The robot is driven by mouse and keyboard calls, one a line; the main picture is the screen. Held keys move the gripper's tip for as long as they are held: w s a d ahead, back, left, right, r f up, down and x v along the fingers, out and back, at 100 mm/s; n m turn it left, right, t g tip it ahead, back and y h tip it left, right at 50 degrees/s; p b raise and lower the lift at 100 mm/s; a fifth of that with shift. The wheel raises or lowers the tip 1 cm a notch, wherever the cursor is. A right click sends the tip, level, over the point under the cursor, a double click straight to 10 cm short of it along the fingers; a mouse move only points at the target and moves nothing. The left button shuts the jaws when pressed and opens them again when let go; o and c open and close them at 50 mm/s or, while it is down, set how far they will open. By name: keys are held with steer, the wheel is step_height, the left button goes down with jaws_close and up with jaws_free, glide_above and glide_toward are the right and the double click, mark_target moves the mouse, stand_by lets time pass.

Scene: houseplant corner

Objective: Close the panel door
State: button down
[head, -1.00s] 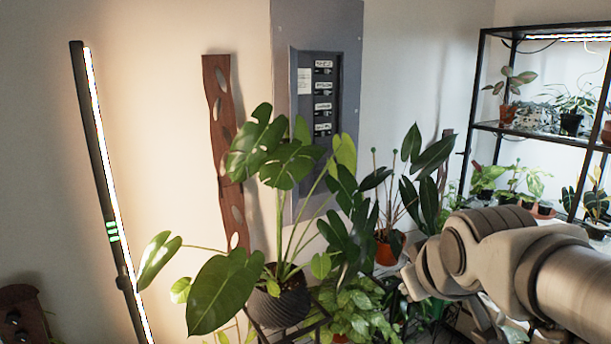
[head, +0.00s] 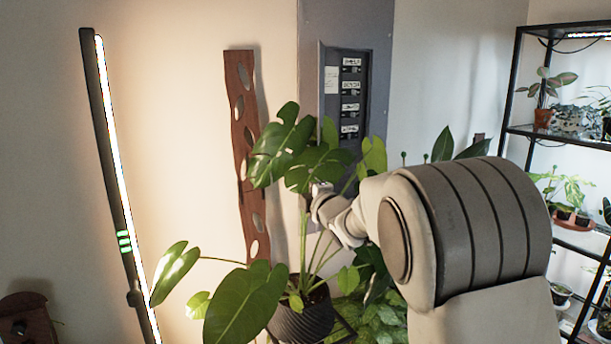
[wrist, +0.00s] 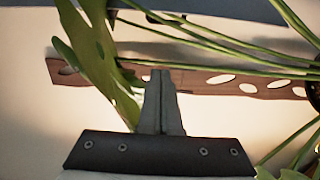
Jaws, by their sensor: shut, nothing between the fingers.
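The grey electrical panel (head: 345,20) is on the wall at the upper middle of the head view. Its breaker switches and labels are exposed, so the door is open. A thin grey strip (head: 321,80) along the left of the opening looks like the door seen nearly edge-on; leaves hide its lower part. In the wrist view a grey edge of the panel (wrist: 225,8) crosses the top. My gripper (wrist: 163,75) is shut and empty. In the head view my wrist is below the panel, by the plant stems; I cannot tell whether the fingers touch anything.
A large potted monstera (head: 300,320) stands before the panel, its leaves and stems around my gripper. A wavy wooden plank (head: 242,150) hangs left of the panel. A lit lamp bar (head: 115,180) leans further left. A black plant shelf (head: 515,100) stands right.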

steer(key=w+p, duration=0.3)
steer(key=w, duration=0.6)
steer(key=shift+a+p, duration=0.25)
steer(key=shift+p, duration=0.15)
steer(key=shift+w, duration=0.1)
steer(key=shift+d, duration=0.1)
steer(key=shift+d+n+g+y+p, duration=0.3)
steer(key=shift+d+y+p, duration=0.05)
steer(key=shift+d+y, duration=0.15)
